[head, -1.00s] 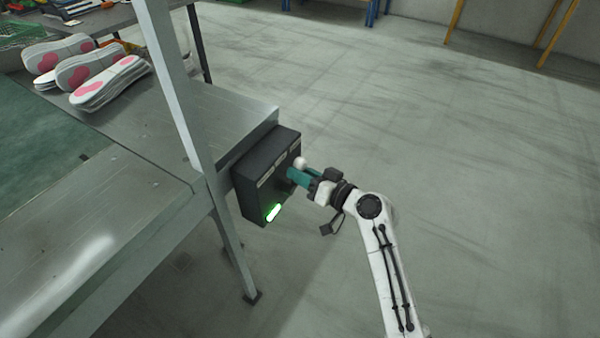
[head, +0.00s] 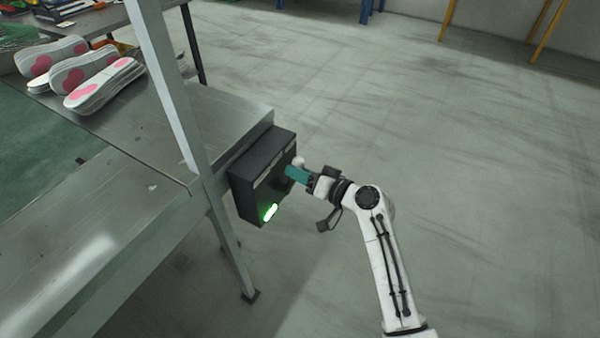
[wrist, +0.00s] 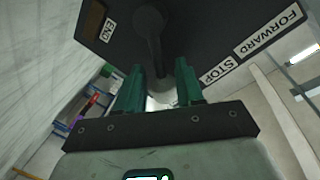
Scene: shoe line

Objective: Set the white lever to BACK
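The black control box (head: 262,178) hangs at the end of the metal bench. The lever's white knob (head: 299,161) shows at its right side, touching or very close to the teal fingers of my gripper (head: 291,173). In the wrist view, the lever's dark shaft (wrist: 153,50) runs from a round hub down between the two fingers (wrist: 160,80). A pale patch shows between them, probably the knob. The fingers stand apart on either side; whether they squeeze it is unclear. Labels FORWARD (wrist: 267,34) and STOP (wrist: 216,72) are readable; no BACK label is readable.
A green light (head: 270,212) glows on the box's lower front. A metal post (head: 170,90) stands left of the box. Shoe soles with pink patches (head: 85,72) lie stacked on the bench (head: 120,205). The floor to the right is clear.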

